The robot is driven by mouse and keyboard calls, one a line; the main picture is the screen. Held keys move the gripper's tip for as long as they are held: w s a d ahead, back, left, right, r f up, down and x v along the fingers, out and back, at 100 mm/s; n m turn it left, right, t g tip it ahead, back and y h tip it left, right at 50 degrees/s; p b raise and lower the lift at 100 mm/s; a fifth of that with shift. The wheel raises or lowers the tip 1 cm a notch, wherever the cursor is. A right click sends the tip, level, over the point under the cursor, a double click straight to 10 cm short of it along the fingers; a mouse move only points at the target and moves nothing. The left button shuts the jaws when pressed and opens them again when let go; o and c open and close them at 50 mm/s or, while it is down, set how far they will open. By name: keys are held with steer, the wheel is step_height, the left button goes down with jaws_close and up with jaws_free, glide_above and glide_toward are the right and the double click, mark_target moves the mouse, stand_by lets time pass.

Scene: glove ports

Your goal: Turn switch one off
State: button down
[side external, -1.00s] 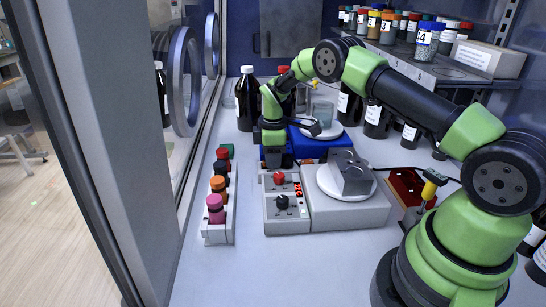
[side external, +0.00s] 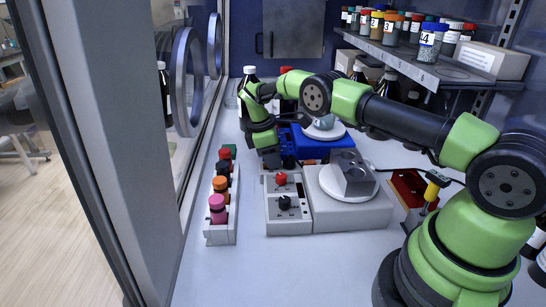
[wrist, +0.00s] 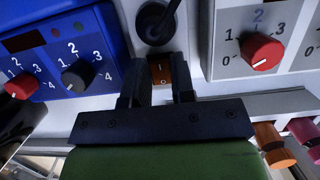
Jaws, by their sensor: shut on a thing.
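A small orange-brown rocker switch marked I and O (wrist: 160,72) sits in a grey housing in the wrist view. My gripper (wrist: 160,88) has one dark finger on each side of it and is shut on it. In the side view my gripper (side external: 268,158) points down behind the white hotplate unit, and its fingertips and the switch are hidden or too small to make out. The white hotplate's control box (side external: 287,212) has a red knob (side external: 281,179) and a black knob (side external: 285,202). The red knob also shows in the wrist view (wrist: 262,52).
A blue hotplate (side external: 316,147) stands close behind, to the right of my gripper. A rack of coloured-cap vials (side external: 221,234) stands at the left. A metal block (side external: 353,172) sits on the white hotplate. The bench front is clear.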

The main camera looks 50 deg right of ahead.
steer(key=c, duration=1)
jaws_free()
steer(key=shift+o, duration=0.2)
step_height(320, 180, up, 10)
steer(key=shift+w+a, duration=0.25)
steer(key=shift+a, duration=0.05)
